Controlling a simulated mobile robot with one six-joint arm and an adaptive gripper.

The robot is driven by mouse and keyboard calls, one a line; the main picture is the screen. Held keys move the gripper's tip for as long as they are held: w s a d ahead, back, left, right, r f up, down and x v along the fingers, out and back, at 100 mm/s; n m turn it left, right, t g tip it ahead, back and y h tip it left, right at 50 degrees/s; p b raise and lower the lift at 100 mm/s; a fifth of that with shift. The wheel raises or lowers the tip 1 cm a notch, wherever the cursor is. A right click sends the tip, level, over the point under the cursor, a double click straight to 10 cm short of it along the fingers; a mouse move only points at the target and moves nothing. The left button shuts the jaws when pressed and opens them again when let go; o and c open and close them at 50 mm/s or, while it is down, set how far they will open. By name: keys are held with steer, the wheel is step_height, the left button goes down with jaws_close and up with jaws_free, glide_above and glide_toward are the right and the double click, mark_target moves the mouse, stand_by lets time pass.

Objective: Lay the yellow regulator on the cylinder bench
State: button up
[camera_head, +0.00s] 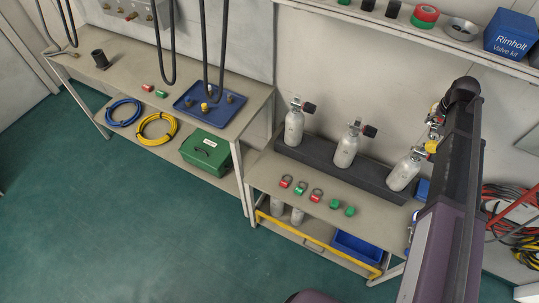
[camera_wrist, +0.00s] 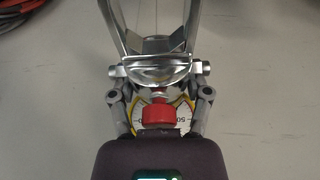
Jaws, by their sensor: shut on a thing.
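The yellow regulator shows as a yellow body (camera_head: 432,147) at my gripper (camera_head: 436,122), in front of the right-hand part of the bench in the head view. In the wrist view my gripper (camera_wrist: 160,62) is shut on it; a red knob (camera_wrist: 158,115) and part of a yellow-rimmed dial show between the finger links. The rest of the regulator is hidden by my gripper. The cylinder bench (camera_head: 270,172) has a grey top and a dark rack (camera_head: 318,158) at the back with three grey cylinders (camera_head: 345,150). The right cylinder's top lies close to the regulator in the picture.
Red and green tags (camera_head: 301,188) and green pieces (camera_head: 349,211) lie along the bench's front. A blue bin (camera_head: 357,249) is underneath. A shelf (camera_head: 400,27) runs above. Coiled hoses (camera_head: 515,215) hang at right. A second bench holds a blue tray (camera_head: 188,93).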

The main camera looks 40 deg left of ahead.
steer(key=b+x, duration=0.2)
steer(key=s+b+x, duration=0.1)
steer(key=b+x, duration=0.1)
steer(key=shift+w+d+f, duration=0.1)
steer(key=shift+f, duration=0.15)
steer(key=shift+d, duration=0.1)
stand_by(0.5)
